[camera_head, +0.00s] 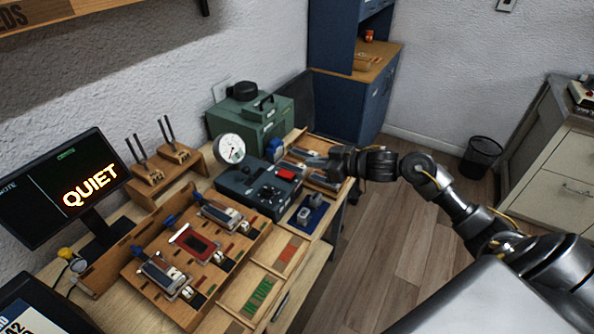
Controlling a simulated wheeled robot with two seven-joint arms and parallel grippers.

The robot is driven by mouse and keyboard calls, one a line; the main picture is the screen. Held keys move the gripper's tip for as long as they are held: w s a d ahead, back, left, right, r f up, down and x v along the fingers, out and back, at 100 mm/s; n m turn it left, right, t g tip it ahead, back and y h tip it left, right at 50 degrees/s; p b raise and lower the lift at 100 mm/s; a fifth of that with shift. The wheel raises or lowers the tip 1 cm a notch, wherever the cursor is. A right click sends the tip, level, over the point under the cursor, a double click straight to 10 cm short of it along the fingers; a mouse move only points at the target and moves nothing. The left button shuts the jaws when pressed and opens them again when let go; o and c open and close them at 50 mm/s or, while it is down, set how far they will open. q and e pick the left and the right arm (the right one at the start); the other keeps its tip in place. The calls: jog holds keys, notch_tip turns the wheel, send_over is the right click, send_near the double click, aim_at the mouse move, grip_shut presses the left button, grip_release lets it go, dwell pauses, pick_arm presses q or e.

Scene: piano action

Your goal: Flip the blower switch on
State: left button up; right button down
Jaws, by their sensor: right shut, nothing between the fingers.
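A dark grey-green control box (240,185) stands on the bench, with a round white dial gauge (230,149) at its back left and several dark knobs on its sloped top. A red switch-like part (286,174) sits at the box's right back corner; I cannot read a label or tell its position. My right gripper (304,160) is shut and empty, just behind and right of the red part. It appears apart from it, though the gap is hard to judge. My left gripper is out of view.
A green machine (250,121) with a black handle stands behind the box. A wooden fixture (145,235) with several metal-and-wood assemblies fills the bench's front left. A monitor (60,190) reads "QUIET".

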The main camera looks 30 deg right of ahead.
jog(key=p, duration=0.1)
send_over(285, 173)
jog(key=s+d, duration=0.2)
jog(key=s, duration=0.1)
notch_tip(285, 173, down, 2)
jog(key=shift+a+f, duration=0.1)
jog(key=shift+f, duration=0.05)
jog(key=f, duration=0.2)
jog(key=shift+s+f+p, duration=0.25)
jog(key=shift+f+p, duration=0.1)
jog(key=shift+s+d+f, duration=0.15)
jog(key=shift+d+f, duration=0.1)
jog(key=shift+f, duration=0.45)
jog(key=shift+s+f, duration=0.1)
jog(key=shift+f, duration=0.4)
jog(key=shift+r+p, duration=0.85)
jog(key=shift+p, duration=0.15)
